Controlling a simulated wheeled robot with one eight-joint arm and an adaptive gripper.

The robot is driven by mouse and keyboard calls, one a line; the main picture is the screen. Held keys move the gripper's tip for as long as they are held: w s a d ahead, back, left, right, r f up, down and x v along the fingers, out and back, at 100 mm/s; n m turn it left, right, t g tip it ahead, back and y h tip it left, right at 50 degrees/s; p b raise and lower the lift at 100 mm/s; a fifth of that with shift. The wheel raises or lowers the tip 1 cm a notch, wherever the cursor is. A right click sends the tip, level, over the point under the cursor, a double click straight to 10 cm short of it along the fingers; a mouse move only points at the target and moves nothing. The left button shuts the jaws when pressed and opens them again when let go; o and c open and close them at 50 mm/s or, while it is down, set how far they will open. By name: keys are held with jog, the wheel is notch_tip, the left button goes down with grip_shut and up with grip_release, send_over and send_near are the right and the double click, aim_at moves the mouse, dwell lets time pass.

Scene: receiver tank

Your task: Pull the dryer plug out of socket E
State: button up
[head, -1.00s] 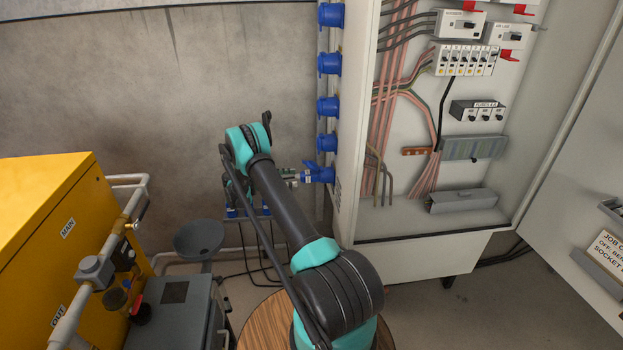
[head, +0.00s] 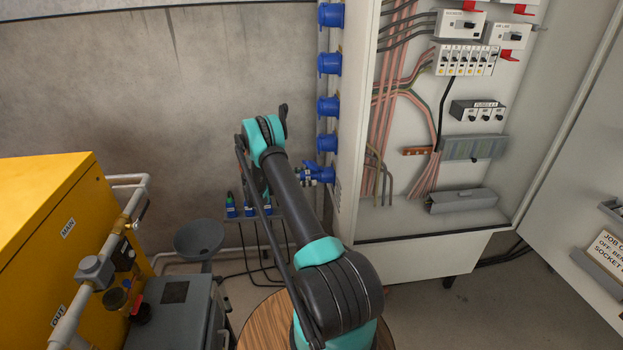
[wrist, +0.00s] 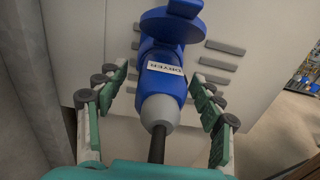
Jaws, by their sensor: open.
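The dryer plug (wrist: 160,85) is a blue body with a "DRYER" label, a grey collar and a black cable, seen in the wrist view. Its far end meets the blue socket (wrist: 170,27) on the cabinet side. My gripper (wrist: 164,82) is open, one finger on each side of the plug, with visible gaps between fingers and plug. In the head view my gripper (head: 307,176) is at the lowest blue socket (head: 326,174) of the column; the arm and fingers hide most of the plug there. No socket letter is readable.
Several more blue sockets (head: 328,106) line the cabinet edge above. The open electrical cabinet (head: 420,225) stands to the right. Blue plugs (head: 231,207) sit on a low rack to the left. A yellow machine (head: 45,210) and a grey funnel (head: 199,238) are further left.

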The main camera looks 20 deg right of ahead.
jog(key=shift+s+d, duration=0.15)
jog(key=shift+d, duration=0.4)
dwell(0.6)
grip_shut()
jog(key=shift+a, duration=0.1)
jog(key=shift+a, duration=0.1)
jog(key=shift+v, duration=2.85)
